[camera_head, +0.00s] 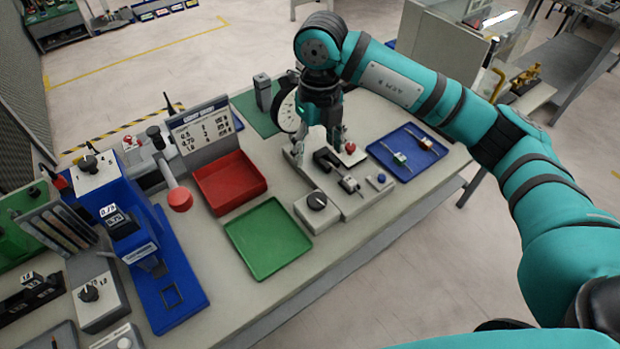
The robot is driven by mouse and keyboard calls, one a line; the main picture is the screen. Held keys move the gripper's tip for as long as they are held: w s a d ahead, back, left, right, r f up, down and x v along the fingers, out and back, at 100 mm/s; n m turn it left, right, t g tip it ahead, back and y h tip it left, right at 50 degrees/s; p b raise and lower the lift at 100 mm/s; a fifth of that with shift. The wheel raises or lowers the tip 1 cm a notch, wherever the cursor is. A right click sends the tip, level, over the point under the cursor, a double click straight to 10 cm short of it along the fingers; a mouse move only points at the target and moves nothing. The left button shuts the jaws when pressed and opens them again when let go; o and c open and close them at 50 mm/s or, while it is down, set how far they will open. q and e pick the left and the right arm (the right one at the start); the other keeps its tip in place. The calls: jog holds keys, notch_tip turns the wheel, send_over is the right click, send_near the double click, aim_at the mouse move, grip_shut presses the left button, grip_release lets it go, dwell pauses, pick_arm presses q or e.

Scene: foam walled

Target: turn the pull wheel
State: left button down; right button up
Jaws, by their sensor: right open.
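A round part with a black rim and a pale face (286,109) stands upright on the grey bench fixture (350,205); it looks like a wheel or a dial, and I cannot tell which. My right gripper (318,150) points down over the back of this fixture, just right of the round part and partly covering it. Its fingers are apart, and I see nothing held between them. Whether a finger touches the fixture is hard to tell. A small red knob (349,148) is just right of the fingers. My left gripper is out of view.
A blue tray (407,173) with small parts lies right of the fixture. A red tray (229,184) and a green tray (268,238) lie to its left. A blue press (160,270) stands farther left.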

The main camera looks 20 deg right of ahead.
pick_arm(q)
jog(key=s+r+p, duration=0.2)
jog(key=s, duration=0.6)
pick_arm(e)
send_over(318, 200)
jog(key=f, duration=0.7)
jog(key=shift+s+f+p, duration=0.2)
jog(key=shift+s+p, duration=0.05)
jog(key=shift+p, duration=0.1)
notch_tip(318, 200, down, 6)
jog(key=shift+w+f+p, duration=0.15)
jog(key=shift+f+p, duration=0.1)
jog(key=shift+p, duration=0.55)
jog(key=shift+w+f, duration=0.1)
jog(key=shift+f, duration=1.15)
jog(key=c, duration=1.2)
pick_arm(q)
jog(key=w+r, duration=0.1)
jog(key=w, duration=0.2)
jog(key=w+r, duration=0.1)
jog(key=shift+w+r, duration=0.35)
